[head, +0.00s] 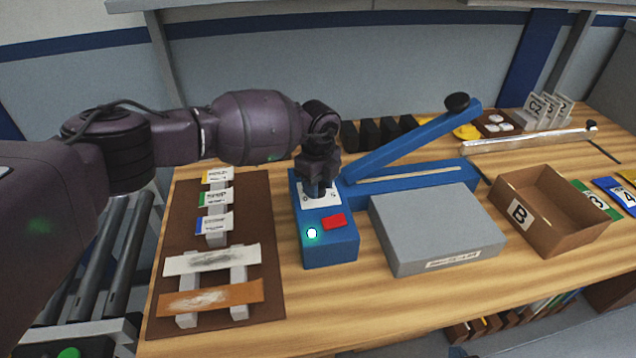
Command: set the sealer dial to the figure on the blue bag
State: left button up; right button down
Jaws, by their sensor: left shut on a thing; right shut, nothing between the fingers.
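The blue sealer (330,250) stands in the middle of the table, with its long lever arm (415,145) raised to the right. A white dial plate (308,203) lies on its control box, above a red button (334,221) and a lit green-white lamp (311,233). My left gripper (318,190) points down and is shut on the dial, which its fingers mostly hide; the dial's setting cannot be read. The blue bag (624,194) lies at the right edge, showing a figure that looks like 4. My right gripper is not in view.
A grey block (435,228) and an open cardboard box marked B (520,214) stand right of the sealer. A green bag (598,204) lies beside the blue one. A brown board (265,255) with labelled cards and strips lies left.

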pick_arm(q)
jog(key=m, duration=0.2)
jog(key=shift+m, duration=1.3)
jog(key=m+b, duration=0.1)
jog(key=m, duration=0.4)
jog(key=m+b, duration=0.1)
jog(key=m, duration=0.3)
jog(key=m+b, duration=0.1)
jog(key=m, duration=0.2)
jog(key=shift+f+m, duration=0.1)
jog(key=shift+m, duration=0.3)
jog(key=shift+m+b, duration=0.35)
jog(key=shift+m, duration=0.55)
jog(key=m+b, duration=0.1)
jog(key=m, duration=0.2)
jog(key=shift+m, duration=0.3)
jog(key=m+b, duration=0.1)
jog(key=m, duration=0.2)
jog(key=shift+m+b, duration=0.5)
jog(key=shift+m, duration=1.2)
pick_arm(e)
notch_tip(320, 180, down, 6)
jog(key=shift+a+f, duration=0.2)
jog(key=shift+a, duration=0.05)
